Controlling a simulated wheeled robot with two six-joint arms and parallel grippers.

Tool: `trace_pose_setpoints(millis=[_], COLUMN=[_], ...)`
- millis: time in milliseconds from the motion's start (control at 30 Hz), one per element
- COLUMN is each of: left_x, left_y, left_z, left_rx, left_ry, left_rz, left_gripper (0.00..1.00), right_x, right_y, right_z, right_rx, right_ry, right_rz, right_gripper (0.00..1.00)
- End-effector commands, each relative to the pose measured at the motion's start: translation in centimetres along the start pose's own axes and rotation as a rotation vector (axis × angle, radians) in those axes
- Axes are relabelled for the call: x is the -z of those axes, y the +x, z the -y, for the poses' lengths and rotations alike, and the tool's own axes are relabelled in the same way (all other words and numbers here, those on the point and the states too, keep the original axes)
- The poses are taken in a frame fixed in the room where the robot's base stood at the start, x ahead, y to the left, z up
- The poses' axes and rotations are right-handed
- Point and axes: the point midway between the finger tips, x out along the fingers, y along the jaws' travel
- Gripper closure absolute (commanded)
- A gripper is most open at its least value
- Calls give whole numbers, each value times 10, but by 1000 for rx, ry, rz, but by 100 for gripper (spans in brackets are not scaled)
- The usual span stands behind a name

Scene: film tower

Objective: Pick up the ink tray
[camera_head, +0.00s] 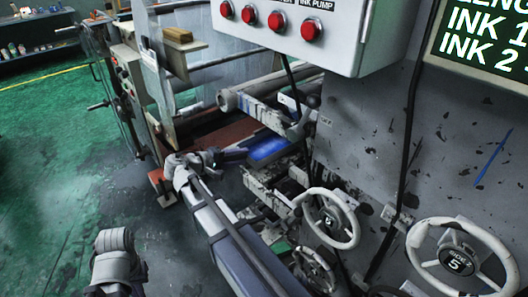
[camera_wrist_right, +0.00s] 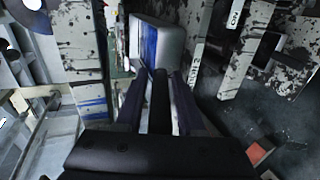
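The ink tray (camera_head: 268,148) shows in the head view as a bright blue patch with a pale rim, inside the press between the rollers and the grey side wall. In the right wrist view the tray (camera_wrist_right: 172,45) is a pale box with blue on its face, just beyond the fingertips. My right gripper (camera_head: 236,154) points at the tray's left end. In the wrist view its dark fingers (camera_wrist_right: 161,78) stand apart, with light gaps between them. Whether they touch the tray is unclear. A grey part of my left arm shows at the lower left; its fingers do not show.
A control box with red buttons (camera_head: 278,21) hangs above the tray. Handwheels (camera_head: 331,218) and (camera_head: 462,258) stand at the lower right. A roller (camera_head: 270,88) lies above the tray. Open green floor (camera_head: 50,190) is on the left.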

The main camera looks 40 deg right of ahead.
Motion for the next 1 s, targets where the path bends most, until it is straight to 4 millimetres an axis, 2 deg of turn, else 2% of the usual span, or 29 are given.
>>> trace_pose_setpoints(millis=[200,500,533,1000], left_x=[0,0,0,0], left_y=[0,0,0,0], left_z=[0,0,0,0], left_rx=[0,0,0,0], left_ry=[0,0,0,0], left_rz=[0,0,0,0], left_gripper=[100,100,100,100], right_x=[0,0,0,0], right_y=[0,0,0,0], right_z=[0,0,0,0], right_rx=[0,0,0,0], right_ry=[0,0,0,-1], right_rz=[-1,-1,-1,-1], right_gripper=[65,98,100,100])
